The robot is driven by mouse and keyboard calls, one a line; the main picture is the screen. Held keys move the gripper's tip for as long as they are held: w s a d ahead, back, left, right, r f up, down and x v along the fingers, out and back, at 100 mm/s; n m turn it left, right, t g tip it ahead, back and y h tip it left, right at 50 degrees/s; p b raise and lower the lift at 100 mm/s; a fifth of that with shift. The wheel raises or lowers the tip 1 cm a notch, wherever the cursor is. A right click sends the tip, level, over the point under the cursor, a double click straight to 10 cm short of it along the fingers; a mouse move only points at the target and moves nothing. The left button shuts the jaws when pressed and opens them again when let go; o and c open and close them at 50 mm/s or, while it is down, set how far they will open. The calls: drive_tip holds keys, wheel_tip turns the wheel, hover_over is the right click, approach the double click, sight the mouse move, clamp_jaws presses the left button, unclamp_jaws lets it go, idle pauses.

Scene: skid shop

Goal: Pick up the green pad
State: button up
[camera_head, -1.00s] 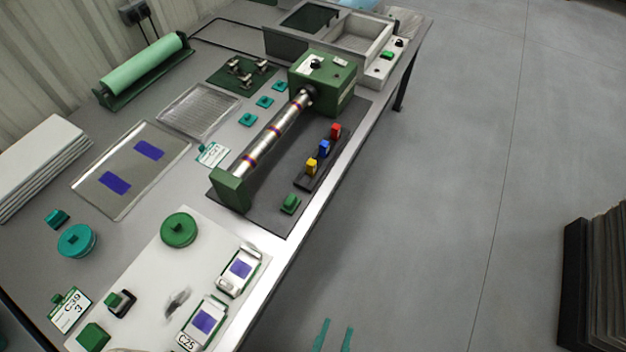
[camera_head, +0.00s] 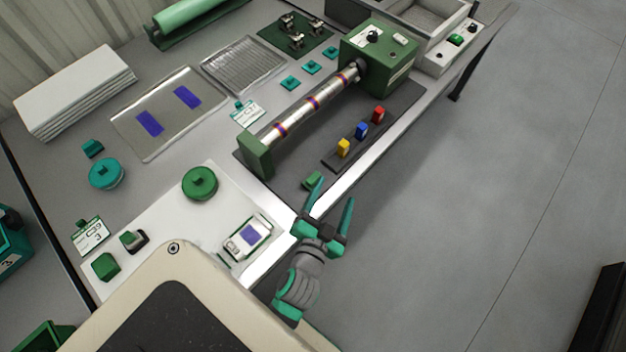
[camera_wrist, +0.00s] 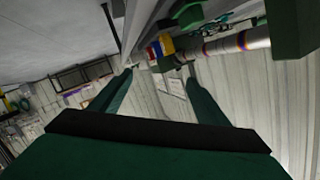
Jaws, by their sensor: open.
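A small green block, likely the green pad (camera_head: 312,181), lies on the dark mat near the front edge of the bench, by the roller's green end post.
A striped roller (camera_head: 310,105) runs between a green end post (camera_head: 255,155) and a green motor box (camera_head: 380,55). Yellow, blue and red blocks (camera_head: 361,130) stand in a dark rack. A green round lidded piece (camera_head: 199,184) and a green cube (camera_head: 105,267) sit on the white board.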

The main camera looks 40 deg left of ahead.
drive_tip(key=w+a+r+n+g+y, duration=0.2)
drive_tip(key=w+a+r+y, duration=0.15)
drive_tip(key=a, duration=0.45)
drive_tip(key=w+a+r+n+g+y, duration=0.1)
drive_tip(key=w+a+r+n+y, duration=0.25)
drive_tip(key=a, duration=0.35)
drive_tip(key=a+r+n+g, duration=0.1)
drive_tip(key=a+n+g, duration=0.2)
drive_tip(key=a, duration=0.1)
drive_tip(key=a+r+n+g, duration=0.1)
drive_tip(key=a+n+g, duration=0.2)
drive_tip(key=a, duration=0.1)
drive_tip(key=s+a+r+n+g, duration=0.1)
drive_tip(key=a+r+n+g, duration=0.1)
drive_tip(key=a+n+g, duration=0.1)
drive_tip(key=shift+a+n, duration=0.35)
drive_tip(key=shift+a, duration=0.15)
drive_tip(key=d+f+n+g+h, duration=0.2)
drive_tip(key=d+f+n+h, duration=0.2)
drive_tip(key=d+h, duration=0.25)
drive_tip(key=h, duration=0.5)
hover_over(314, 177)
drive_tip(key=shift+g, duration=0.4)
wheel_tip(314, 177, down, 9)
drive_tip(key=shift+w+a, duration=0.1)
drive_tip(key=shift+s+f, duration=0.2)
drive_tip(key=shift+f, duration=2.7)
